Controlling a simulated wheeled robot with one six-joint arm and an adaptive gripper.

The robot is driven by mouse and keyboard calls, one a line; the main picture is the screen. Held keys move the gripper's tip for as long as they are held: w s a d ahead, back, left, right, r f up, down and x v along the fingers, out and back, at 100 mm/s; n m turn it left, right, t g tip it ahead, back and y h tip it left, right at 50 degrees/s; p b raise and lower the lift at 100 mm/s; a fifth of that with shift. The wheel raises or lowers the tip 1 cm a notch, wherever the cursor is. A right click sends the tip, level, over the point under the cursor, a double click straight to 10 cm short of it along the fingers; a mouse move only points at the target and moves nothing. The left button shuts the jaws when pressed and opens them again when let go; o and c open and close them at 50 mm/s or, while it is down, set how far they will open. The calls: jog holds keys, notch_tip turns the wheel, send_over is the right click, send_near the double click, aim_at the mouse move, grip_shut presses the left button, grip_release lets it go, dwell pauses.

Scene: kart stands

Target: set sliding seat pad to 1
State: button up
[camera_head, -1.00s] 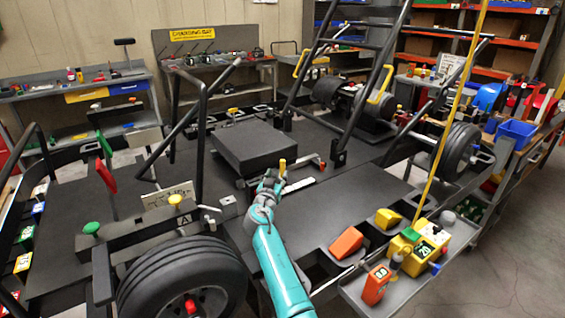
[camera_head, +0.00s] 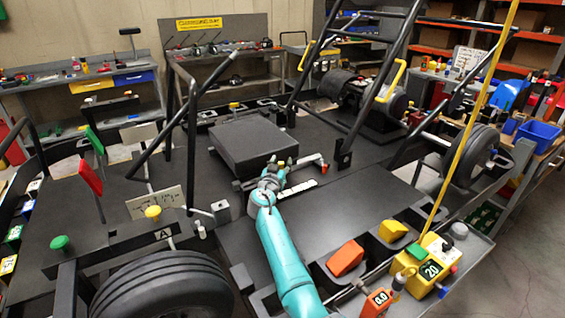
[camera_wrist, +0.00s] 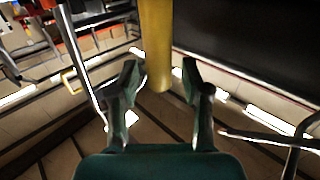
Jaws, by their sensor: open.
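The sliding seat pad is a flat black square block (camera_head: 252,143) on the dark deck, in the middle of the head view. A small yellow knob (camera_head: 281,163) shows at its front edge, partly hidden by my gripper. A white scale strip (camera_head: 298,188) lies just in front of the pad. My gripper (camera_head: 274,170) is at the pad's front edge, close to the knob. In the wrist view my gripper (camera_wrist: 161,78) has its two fingers apart, with a yellow post (camera_wrist: 156,40) between or just beyond the tips. Contact cannot be told.
A red-tipped bar (camera_head: 323,167) lies right of the knob. Black frame tubes (camera_head: 375,85) rise behind, and a yellow pole (camera_head: 470,105) stands at the right. Orange (camera_head: 345,257) and yellow (camera_head: 392,230) wedges sit front right. The deck panel right of my arm is clear.

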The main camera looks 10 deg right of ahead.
grip_shut()
jog(key=w+d, duration=0.3)
jog(key=d, duration=0.7)
jog(key=shift+w+d+r, duration=0.1)
jog(key=shift+d, duration=0.1)
grip_release()
jog(key=shift+d, duration=0.1)
